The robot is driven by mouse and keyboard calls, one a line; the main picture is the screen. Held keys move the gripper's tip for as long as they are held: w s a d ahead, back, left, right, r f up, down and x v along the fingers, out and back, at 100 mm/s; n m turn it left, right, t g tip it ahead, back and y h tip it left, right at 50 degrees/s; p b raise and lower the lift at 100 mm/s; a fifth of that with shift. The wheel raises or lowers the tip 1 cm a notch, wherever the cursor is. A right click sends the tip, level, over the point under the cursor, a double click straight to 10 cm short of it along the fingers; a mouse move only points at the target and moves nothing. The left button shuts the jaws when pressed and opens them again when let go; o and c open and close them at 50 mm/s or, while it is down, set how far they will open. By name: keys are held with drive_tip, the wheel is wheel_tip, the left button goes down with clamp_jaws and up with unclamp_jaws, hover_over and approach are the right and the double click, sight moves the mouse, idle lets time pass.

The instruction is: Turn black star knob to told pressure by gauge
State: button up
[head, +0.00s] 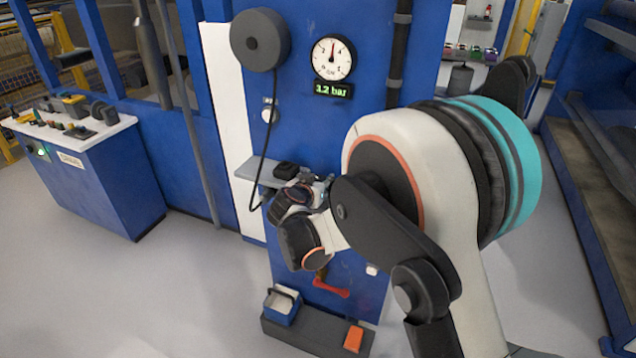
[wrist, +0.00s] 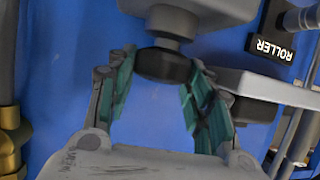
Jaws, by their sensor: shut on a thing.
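The black knob (wrist: 164,64) sits under a grey block on the blue panel in the wrist view. My gripper (wrist: 166,76) has its teal-padded fingers on either side of the knob and is shut on it. The knob's star shape cannot be made out. In the head view my arm hides the knob and most of my gripper. The round white gauge (head: 333,58) is on the blue column, its needle pointing about straight up. The green digital display (head: 333,90) under it reads 3.2 bar.
A grey ledge (head: 258,176) with a black object stands left of my wrist. A dark cable hangs from a round grey reel (head: 260,40). A red handle (head: 330,288) is below my wrist. A ROLLER sign (wrist: 272,46) is beside the knob. Floor at left is clear.

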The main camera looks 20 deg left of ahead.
drive_tip(key=shift+f, duration=0.1)
idle(0.3)
drive_tip(key=o, duration=0.8)
drive_tip(key=shift+s, duration=0.1)
drive_tip(key=v, duration=1.2)
drive_tip(key=shift+a, duration=0.1)
